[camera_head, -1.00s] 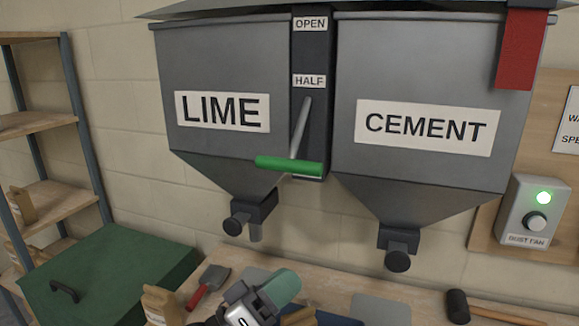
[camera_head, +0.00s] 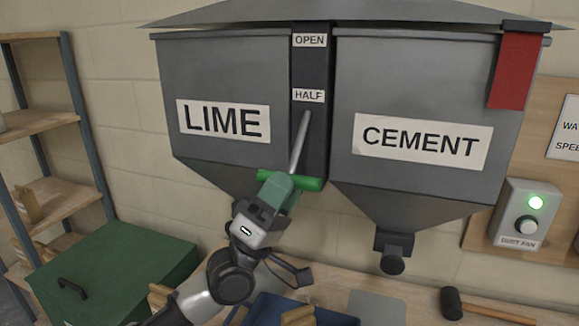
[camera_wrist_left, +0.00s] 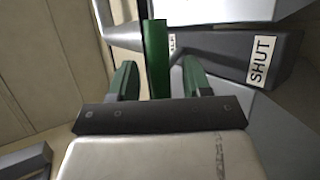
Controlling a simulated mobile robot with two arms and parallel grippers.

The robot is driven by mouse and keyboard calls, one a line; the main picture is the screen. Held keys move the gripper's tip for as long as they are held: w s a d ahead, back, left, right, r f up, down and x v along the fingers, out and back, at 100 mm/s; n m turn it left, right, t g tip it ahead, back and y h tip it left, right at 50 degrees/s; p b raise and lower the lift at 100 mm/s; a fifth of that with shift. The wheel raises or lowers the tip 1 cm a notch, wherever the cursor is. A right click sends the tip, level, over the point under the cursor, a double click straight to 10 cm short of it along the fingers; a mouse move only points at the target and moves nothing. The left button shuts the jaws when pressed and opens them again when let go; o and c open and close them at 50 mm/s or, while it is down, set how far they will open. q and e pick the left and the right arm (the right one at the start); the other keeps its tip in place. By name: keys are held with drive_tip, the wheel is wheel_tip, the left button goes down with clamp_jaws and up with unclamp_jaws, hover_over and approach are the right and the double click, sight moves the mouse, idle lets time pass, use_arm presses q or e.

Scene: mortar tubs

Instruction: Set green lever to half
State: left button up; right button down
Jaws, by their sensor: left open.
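The green lever handle (camera_head: 308,183) is a horizontal green bar on a grey rod (camera_head: 299,143). It hangs low on the dark strip between the two hoppers, below the HALF label (camera_head: 309,96) and the OPEN label (camera_head: 310,40). My left gripper (camera_head: 276,185) is at the handle and covers its middle in the head view. In the left wrist view the green bar (camera_wrist_left: 156,58) stands between the two open green fingertips (camera_wrist_left: 158,78), with gaps on both sides. A SHUT label (camera_wrist_left: 262,60) shows there too. My right gripper is not in view.
The LIME hopper (camera_head: 225,80) and CEMENT hopper (camera_head: 420,90) flank the strip. A workbench (camera_head: 335,285) below holds a mallet (camera_head: 452,303) and a blue tray (camera_head: 270,310). A green chest (camera_head: 120,265) and shelves (camera_head: 45,125) stand left. A fan switch box (camera_head: 525,212) is right.

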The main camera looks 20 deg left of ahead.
use_arm(q)
drive_tip(key=shift+w+d+r, duration=0.3)
drive_tip(key=shift+w+r, duration=0.05)
drive_tip(key=shift+r, duration=0.2)
clamp_jaws()
